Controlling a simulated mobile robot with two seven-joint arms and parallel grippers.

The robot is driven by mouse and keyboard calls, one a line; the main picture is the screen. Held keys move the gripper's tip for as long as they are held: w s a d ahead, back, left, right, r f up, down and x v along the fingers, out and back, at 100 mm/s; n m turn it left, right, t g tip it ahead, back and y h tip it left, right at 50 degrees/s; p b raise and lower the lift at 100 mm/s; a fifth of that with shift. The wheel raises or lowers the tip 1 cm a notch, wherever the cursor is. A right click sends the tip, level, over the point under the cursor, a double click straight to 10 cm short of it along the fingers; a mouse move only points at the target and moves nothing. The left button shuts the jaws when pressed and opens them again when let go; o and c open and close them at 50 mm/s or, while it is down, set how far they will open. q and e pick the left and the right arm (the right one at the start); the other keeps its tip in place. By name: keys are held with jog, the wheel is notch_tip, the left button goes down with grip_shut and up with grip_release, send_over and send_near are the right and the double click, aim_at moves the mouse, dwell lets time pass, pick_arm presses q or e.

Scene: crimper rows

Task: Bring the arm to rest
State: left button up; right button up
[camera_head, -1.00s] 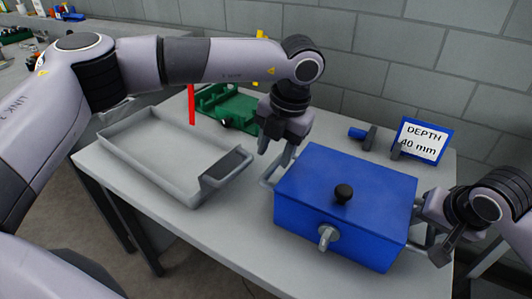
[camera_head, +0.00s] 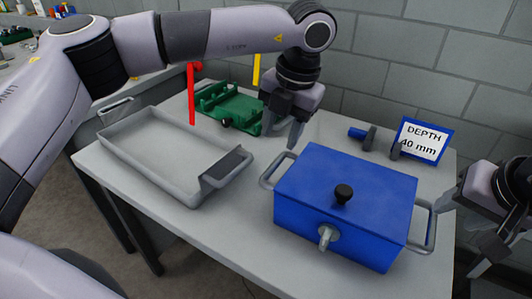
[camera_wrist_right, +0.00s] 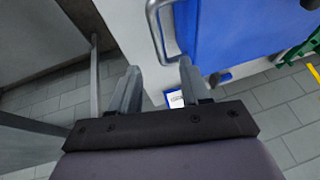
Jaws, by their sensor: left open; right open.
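My left gripper (camera_head: 283,127) is open and empty above the table, behind and left of the blue box (camera_head: 345,205). My right gripper (camera_head: 460,236) is open and empty at the right edge of the head view, just right of the box's right handle (camera_head: 431,228) and apart from it. In the right wrist view, its two fingers (camera_wrist_right: 158,75) are spread with nothing between them, and the blue box (camera_wrist_right: 232,35) is ahead. The box stands on the table with its lid on, a black knob on top and a grey tap on its front.
A grey tray (camera_head: 150,165) stands on the table's left part. A green fixture (camera_head: 225,105) with a red lever (camera_head: 192,95) and a yellow lever (camera_head: 257,68) is behind it. A sign reading "DEPTH 40 mm" (camera_head: 423,140) stands at the back right, near the wall.

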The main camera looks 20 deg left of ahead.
jog(key=shift+s+d+r, duration=0.1)
jog(key=shift+s+r, duration=0.2)
jog(key=shift+r, duration=0.35)
